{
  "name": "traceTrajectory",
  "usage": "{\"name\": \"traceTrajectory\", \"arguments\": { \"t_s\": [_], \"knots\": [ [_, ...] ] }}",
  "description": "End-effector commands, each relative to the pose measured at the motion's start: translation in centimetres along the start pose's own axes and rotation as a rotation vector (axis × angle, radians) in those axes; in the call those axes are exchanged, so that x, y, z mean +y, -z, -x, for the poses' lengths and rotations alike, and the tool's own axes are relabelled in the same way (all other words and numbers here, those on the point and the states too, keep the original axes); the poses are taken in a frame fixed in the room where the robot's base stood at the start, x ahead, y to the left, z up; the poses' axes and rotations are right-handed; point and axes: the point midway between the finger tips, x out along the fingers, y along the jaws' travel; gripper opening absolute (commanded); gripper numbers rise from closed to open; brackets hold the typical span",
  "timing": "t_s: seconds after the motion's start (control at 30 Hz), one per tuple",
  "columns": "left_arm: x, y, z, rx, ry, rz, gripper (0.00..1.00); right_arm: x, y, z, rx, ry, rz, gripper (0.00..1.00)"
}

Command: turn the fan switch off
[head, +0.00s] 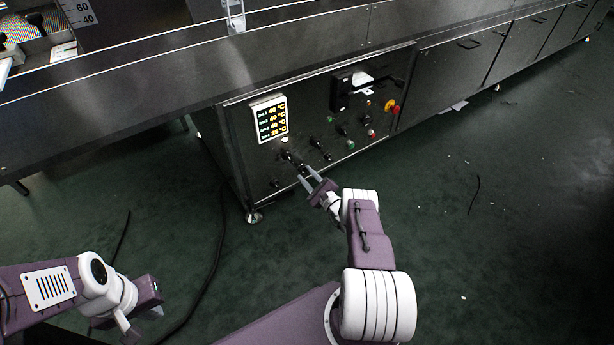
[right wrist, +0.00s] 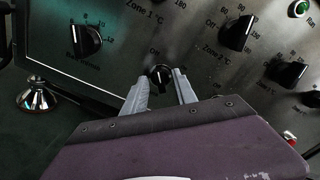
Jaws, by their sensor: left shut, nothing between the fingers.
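A dark control panel (head: 330,125) on the dryer's front carries several black knobs. In the right wrist view, a black knob (right wrist: 160,77) with an "Off" mark above it sits between the fingertips of my right gripper (right wrist: 163,84). The gripper is open around it; contact cannot be told, and any label below is hidden. I cannot read which knob is the fan switch. In the head view my right gripper (head: 306,175) reaches the lower part of the panel. My left gripper (head: 128,331) is shut and empty, low over the floor at bottom left.
In the right wrist view, other black knobs stand at upper left (right wrist: 86,40), upper right (right wrist: 237,33) and right (right wrist: 287,73). A green Run button (right wrist: 299,8) is at top right. A lit temperature display (head: 269,119) and a red-yellow emergency button (head: 391,106) are on the panel.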

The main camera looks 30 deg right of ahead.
Motion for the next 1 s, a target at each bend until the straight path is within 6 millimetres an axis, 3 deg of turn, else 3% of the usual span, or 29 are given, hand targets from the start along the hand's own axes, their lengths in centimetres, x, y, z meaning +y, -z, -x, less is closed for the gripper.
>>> {"name": "traceTrajectory", "arguments": {
  "t_s": [0.23, 0.47, 1.0],
  "knots": [
    [0.1, 0.4, 3.7, 0.0, 0.0, 0.0, 0.0, -0.6, -0.5, 4.5, 0.006, 0.002, -0.003, 0.34],
    [0.1, 0.6, 5.4, 0.0, 0.0, 0.0, 0.0, -0.2, -0.1, 8.4, 0.004, 0.001, -0.002, 0.34],
    [0.1, 0.6, 5.4, 0.0, 0.0, 0.0, 0.0, 0.0, 0.1, 9.1, 0.002, 0.0, 0.0, 0.34]
  ]
}}
